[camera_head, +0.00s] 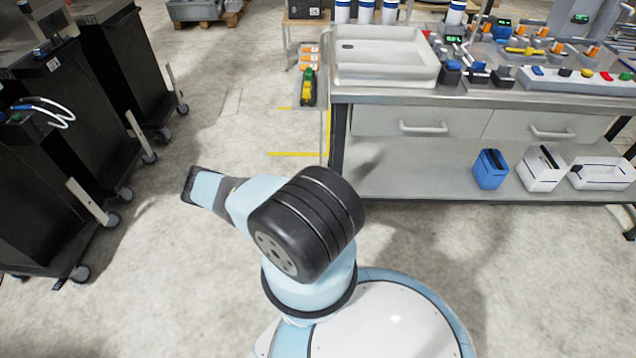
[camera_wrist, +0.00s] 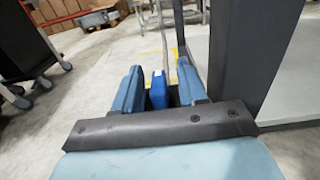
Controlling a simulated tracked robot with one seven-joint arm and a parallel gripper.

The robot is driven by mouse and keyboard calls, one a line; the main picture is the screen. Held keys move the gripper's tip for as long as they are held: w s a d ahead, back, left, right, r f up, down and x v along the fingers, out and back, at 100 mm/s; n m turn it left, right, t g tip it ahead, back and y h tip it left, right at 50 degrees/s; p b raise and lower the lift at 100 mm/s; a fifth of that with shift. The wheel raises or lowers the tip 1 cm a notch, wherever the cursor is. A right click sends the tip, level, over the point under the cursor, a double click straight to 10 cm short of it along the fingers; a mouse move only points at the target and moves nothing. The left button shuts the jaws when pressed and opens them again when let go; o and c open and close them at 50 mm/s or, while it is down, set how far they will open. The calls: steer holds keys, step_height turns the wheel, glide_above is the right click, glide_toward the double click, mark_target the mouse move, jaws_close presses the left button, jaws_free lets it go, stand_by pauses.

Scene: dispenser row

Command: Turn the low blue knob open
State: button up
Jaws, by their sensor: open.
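An upright, bright blue piece (camera_wrist: 158,91) shows between the fingers, with gaps on both sides. I cannot tell whether it is the low blue knob, or how far beyond the fingers it lies. In the head view, small blue-topped parts, one of them a dark block with blue (camera_head: 451,72), stand on the bench at the right. No blue knob can be made out for certain there. My fingers do not show clearly in the head view.
The steel bench (camera_head: 460,97) has a white tray (camera_head: 385,80) on top. A blue box (camera_head: 490,169) and white boxes sit on its lower shelf (camera_head: 420,182). Black wheeled cabinets (camera_head: 50,170) stand at the left. Bare floor (camera_head: 200,130) lies between them and the bench.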

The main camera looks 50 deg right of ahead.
steer(key=v, duration=1.3)
steer(key=shift+s+a, duration=0.25)
steer(key=shift+s, duration=0.05)
steer(key=shift+w, duration=0.1)
